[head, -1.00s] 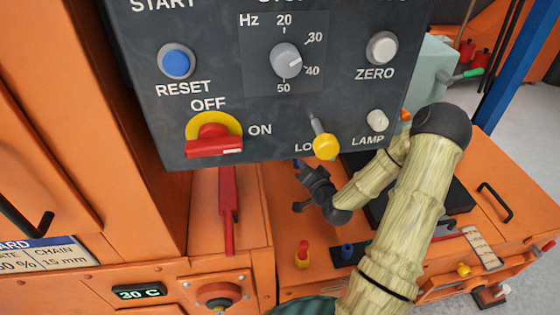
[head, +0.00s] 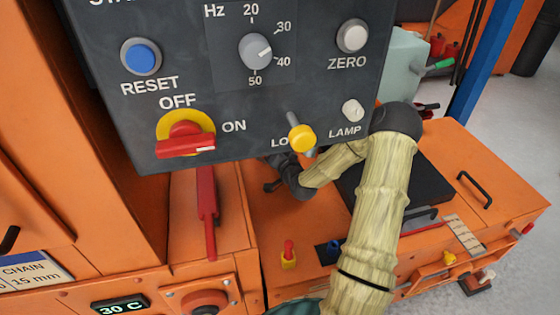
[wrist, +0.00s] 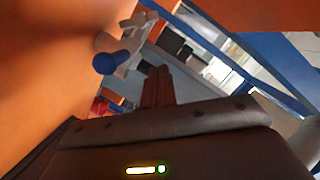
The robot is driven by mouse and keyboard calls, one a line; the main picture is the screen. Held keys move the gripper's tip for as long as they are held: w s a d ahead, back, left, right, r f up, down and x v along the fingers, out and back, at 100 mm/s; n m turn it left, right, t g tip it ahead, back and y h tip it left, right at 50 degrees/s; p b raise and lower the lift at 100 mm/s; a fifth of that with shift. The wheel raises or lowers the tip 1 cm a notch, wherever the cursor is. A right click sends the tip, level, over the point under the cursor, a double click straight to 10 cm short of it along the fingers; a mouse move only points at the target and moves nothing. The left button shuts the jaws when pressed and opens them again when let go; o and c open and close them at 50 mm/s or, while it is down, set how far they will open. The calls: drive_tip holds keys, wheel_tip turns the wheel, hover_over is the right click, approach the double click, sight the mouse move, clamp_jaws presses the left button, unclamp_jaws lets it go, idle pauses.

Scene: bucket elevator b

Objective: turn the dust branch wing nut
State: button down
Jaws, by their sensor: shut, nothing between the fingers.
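I cannot pick out the dust branch wing nut for certain. In the wrist view a pale grey fitting (wrist: 136,28) with a blue round-ended knob (wrist: 110,62) stands out from an orange wall, up and left of my fingers. My gripper (wrist: 157,72) shows there as dark red fingers, shut and empty, apart from the knob in the picture. In the head view my arm reaches down behind the control panel, and its lower edge hides most of the gripper.
The dark control panel (head: 235,100) overhangs my arm, with a yellow-ended lever (head: 301,138) close above it. A red bar (head: 207,212) stands to the left. The orange deck (head: 275,235) carries a small red-and-yellow lever (head: 289,255). A blue post (head: 485,65) rises at the right.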

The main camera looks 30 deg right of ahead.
drive_tip(key=a+f, duration=0.1)
drive_tip(key=w+a+f+b, duration=0.1)
drive_tip(key=a+f, duration=0.1)
drive_tip(key=shift+w, duration=0.2)
drive_tip(key=shift+a+f+n, duration=0.2)
drive_tip(key=shift+a+n, duration=0.25)
drive_tip(key=shift+n, duration=0.15)
idle(0.6)
drive_tip(key=shift+a, duration=0.2)
